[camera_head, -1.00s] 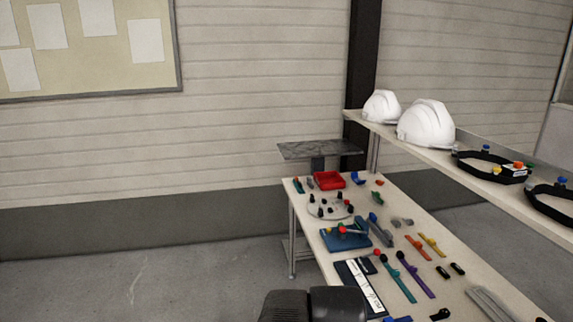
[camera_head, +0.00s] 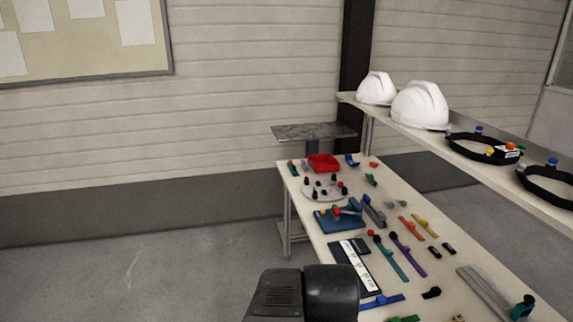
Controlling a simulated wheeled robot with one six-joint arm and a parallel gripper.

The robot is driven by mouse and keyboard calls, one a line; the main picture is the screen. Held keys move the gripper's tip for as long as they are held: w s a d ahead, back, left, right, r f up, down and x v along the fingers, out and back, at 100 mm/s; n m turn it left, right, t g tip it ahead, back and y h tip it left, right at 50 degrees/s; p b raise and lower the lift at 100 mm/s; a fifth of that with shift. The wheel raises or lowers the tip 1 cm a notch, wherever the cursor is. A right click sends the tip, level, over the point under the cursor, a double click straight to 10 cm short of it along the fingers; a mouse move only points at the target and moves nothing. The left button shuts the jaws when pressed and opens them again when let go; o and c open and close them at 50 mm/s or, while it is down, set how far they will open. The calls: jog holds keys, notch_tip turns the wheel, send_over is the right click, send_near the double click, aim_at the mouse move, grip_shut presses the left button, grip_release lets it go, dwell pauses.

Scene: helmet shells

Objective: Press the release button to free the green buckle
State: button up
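Several buckle-like parts lie on the long table (camera_head: 455,255). A teal-green strap piece (camera_head: 391,260) lies beside a purple one (camera_head: 408,253). A small green part (camera_head: 371,180) lies farther back, and another green part (camera_head: 404,319) is cut off at the bottom edge. I cannot tell which is the green buckle. A blue plate (camera_head: 328,224) carries a small fixture with a red knob (camera_head: 337,211). No release button can be made out for certain. My dark arm link shows at the bottom centre; my gripper is not in view.
A red tray (camera_head: 324,162) and a round pale plate (camera_head: 324,190) with dark knobs stand at the table's far end. A raised shelf (camera_head: 440,146) along the right holds white helmets (camera_head: 420,106) and black bands (camera_head: 478,150). The floor left of the table is clear.

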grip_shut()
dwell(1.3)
